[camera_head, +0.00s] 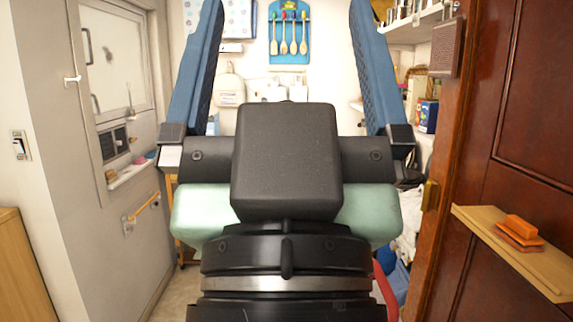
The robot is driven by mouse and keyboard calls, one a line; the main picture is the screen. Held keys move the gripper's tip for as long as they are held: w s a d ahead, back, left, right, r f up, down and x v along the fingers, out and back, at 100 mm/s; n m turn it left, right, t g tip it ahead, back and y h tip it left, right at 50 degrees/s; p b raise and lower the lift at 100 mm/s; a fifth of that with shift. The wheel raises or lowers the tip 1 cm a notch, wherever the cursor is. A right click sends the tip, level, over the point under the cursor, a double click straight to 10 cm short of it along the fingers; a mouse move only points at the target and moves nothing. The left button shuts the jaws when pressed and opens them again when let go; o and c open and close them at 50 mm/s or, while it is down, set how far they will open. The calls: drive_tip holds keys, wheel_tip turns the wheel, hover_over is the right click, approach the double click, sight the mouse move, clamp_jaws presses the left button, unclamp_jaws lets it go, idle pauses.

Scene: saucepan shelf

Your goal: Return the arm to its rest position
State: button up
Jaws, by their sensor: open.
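My gripper (282,62) fills the middle of the head view, pointing away from me. Its two blue padded fingers stand wide apart at left and right, with nothing between them but the far wall. Its dark body and wrist hide much of the room behind. No saucepan can be made out in this view.
A wooden shelf (520,250) with an orange object (519,229) juts out at the right, beside a dark red-brown door (515,140). A pale wall with a window (112,60) stands at the left. Wooden spoons (290,45) hang on the far wall.

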wheel_tip(320, 180, up, 20)
drive_tip(key=p, duration=1.7)
drive_tip(key=shift+f, duration=0.25)
